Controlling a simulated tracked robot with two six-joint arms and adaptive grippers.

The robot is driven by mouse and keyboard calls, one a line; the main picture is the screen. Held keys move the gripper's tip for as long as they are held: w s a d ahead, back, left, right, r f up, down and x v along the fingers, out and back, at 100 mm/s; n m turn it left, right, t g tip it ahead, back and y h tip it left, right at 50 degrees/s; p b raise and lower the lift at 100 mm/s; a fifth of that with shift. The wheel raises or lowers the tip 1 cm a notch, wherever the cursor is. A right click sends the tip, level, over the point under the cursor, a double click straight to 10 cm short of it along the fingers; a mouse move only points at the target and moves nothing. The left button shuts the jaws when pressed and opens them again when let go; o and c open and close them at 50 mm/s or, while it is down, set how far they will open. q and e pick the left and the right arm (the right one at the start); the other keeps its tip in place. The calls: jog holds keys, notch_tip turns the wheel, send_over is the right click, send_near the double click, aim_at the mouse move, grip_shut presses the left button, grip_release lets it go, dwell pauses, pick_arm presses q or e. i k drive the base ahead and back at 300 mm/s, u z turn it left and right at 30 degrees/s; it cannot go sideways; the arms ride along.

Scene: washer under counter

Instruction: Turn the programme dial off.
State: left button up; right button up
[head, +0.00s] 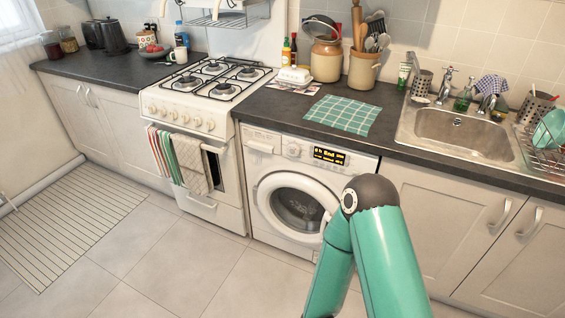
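The white washing machine (260,215) stands under the dark counter, with its round door (297,203) closed. The programme dial (293,150) is a pale round knob on the control panel, left of the display. The display (330,155) is lit with yellow characters. The dial's pointer is too small to read. A teal arm of mine with a dark elbow rises from the bottom edge and covers the machine's lower right part; its gripper is not in view. My other gripper is not in view either.
A white cooker (196,124) with towels on its front rail stands left of the machine. A cupboard door (437,207) is on the right. A green checked cloth (343,115) lies on the counter above. The tiled floor (165,255) before the machine looks clear.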

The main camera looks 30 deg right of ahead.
aim_at(293, 149)
jog(key=z, duration=0.2)
jog(key=i, duration=0.9)
jog(key=u, duration=0.1)
